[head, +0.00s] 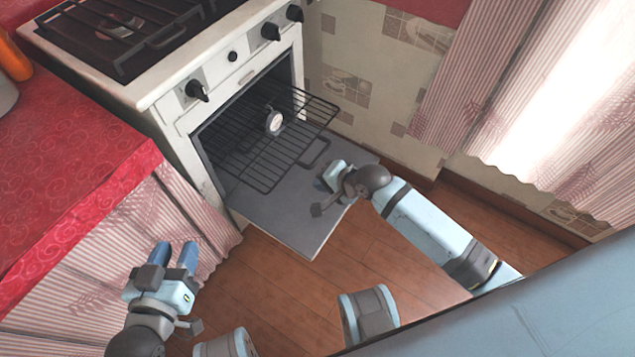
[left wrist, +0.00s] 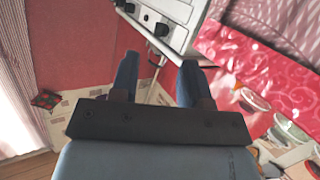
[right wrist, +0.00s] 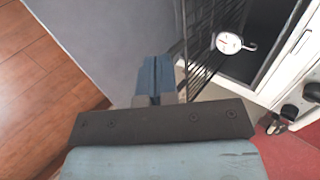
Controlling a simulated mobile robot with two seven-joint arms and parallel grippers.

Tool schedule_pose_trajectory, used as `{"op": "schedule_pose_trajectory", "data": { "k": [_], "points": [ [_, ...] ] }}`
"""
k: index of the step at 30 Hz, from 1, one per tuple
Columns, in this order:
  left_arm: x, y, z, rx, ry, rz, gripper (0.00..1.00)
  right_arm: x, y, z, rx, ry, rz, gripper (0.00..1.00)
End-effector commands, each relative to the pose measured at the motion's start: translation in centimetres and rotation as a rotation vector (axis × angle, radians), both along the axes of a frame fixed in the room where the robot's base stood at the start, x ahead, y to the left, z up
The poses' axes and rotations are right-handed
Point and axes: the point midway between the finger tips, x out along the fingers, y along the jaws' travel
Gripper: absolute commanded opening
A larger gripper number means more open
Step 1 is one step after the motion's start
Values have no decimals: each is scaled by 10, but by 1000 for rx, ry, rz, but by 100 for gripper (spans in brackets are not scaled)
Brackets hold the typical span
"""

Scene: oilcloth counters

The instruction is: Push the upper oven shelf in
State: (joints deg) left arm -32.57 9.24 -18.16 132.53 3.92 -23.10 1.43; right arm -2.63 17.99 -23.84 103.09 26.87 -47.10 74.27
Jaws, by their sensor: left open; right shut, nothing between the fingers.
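The upper oven shelf (head: 262,160) is a dark wire rack pulled partly out of the white oven (head: 170,115), above its lowered grey door (head: 285,215). A round dial thermometer (head: 273,121) hangs at the rack; it also shows in the right wrist view (right wrist: 229,43). My left gripper (head: 180,254) is open and empty, low at the left by the curtained counter.
A red oilcloth counter (head: 75,160) with a striped curtain (head: 95,270) below stands left of the oven. The stove top (head: 115,35) and knobs (head: 270,31) are above the oven. The wooden floor (head: 265,285) in front is clear. A tiled wall (head: 375,90) is at the right.

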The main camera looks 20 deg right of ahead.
Motion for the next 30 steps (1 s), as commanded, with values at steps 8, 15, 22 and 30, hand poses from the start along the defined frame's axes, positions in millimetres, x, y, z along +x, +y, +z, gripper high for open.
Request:
{"op": "schedule_pose_trajectory", "data": {
  "k": [8,15,22,30],
  "points": [
    [8,-19,39,-122,-199,-38,43,36,28,-46,-1,-2,1,0],
    [6,-28,69,-206,-324,-67,43,63,49,-51,0,-4,1,0],
    [4,-31,80,-235,-366,-77,43,72,57,-49,-1,-2,1,0],
    [4,-31,81,-236,-366,-76,43,72,57,-48,-1,-2,1,0]
  ]
}}
